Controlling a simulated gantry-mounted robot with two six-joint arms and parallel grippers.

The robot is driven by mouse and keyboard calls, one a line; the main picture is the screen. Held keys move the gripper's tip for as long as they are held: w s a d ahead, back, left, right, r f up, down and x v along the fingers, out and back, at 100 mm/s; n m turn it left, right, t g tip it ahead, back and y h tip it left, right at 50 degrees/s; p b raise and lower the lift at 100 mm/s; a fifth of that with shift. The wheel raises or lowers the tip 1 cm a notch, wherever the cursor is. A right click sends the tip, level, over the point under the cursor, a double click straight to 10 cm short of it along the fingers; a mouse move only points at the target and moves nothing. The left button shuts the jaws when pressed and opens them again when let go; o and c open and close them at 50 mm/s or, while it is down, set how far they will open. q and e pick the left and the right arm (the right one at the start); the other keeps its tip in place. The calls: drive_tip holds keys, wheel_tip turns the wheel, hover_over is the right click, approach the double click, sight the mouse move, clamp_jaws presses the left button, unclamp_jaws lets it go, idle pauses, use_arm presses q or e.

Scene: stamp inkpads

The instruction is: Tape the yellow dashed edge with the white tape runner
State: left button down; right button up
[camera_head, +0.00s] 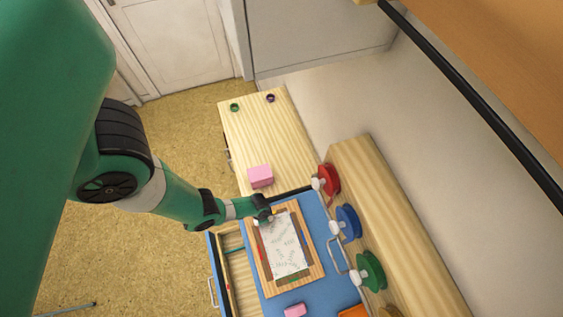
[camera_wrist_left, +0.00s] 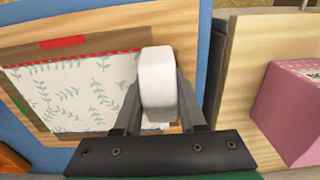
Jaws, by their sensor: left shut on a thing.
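My left gripper (camera_wrist_left: 158,110) is shut on a white block-like thing, the white tape runner (camera_wrist_left: 157,85), in the left wrist view. The runner is over the corner of a white sheet with green leaf print (camera_wrist_left: 75,95), beside its red dashed edge; I cannot tell whether it touches. In the head view my left gripper (camera_head: 265,215) is at the upper left corner of the sheet (camera_head: 284,248), which lies on a wooden board (camera_head: 306,243). I cannot make out the yellow dashed edge. My right gripper is not in view.
The board lies on a blue mat (camera_head: 318,235). Red (camera_head: 330,180), blue (camera_head: 347,220) and green (camera_head: 371,270) round tools stand along the right. A pink block (camera_head: 260,176) sits on the wooden cabinet behind, and another pink thing (camera_head: 295,310) is at the front.

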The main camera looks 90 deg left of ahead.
use_arm(q)
drive_tip(key=shift+s+d+p, duration=0.2)
drive_tip(key=shift+s+d, duration=0.05)
drive_tip(key=shift+s, duration=0.65)
drive_tip(key=shift+s+d+p, duration=0.15)
drive_tip(key=shift+s+d, duration=0.1)
drive_tip(key=shift+s, duration=0.65)
drive_tip(key=shift+r, duration=0.1)
wheel_tip(320, 180, up, 7)
drive_tip(key=p, duration=0.7)
